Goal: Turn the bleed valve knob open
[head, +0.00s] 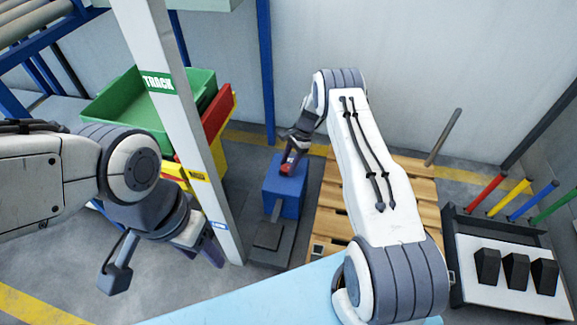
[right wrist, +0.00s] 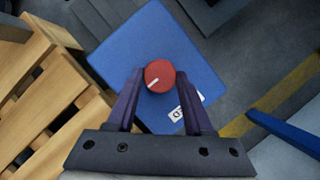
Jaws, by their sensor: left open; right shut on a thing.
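The bleed valve knob is a round red knob (right wrist: 159,76) with a white pointer line, on top of a blue box (right wrist: 125,45). In the right wrist view the pointer runs toward the lower left. A white label (right wrist: 188,108) lies on the box beside the knob, partly hidden by a finger. My right gripper (right wrist: 159,88) is shut on the knob, with one finger on each side. In the head view the blue box (head: 285,187) stands on the floor, and my right gripper (head: 291,163) is over its top. My left gripper (head: 165,262) is open and empty at the left.
A wooden pallet (head: 330,208) lies right of the box. A white post (head: 180,110) stands between my left arm and the box. Green (head: 105,105), red and yellow bins are behind it. A tray with coloured handles (head: 500,240) is at the right.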

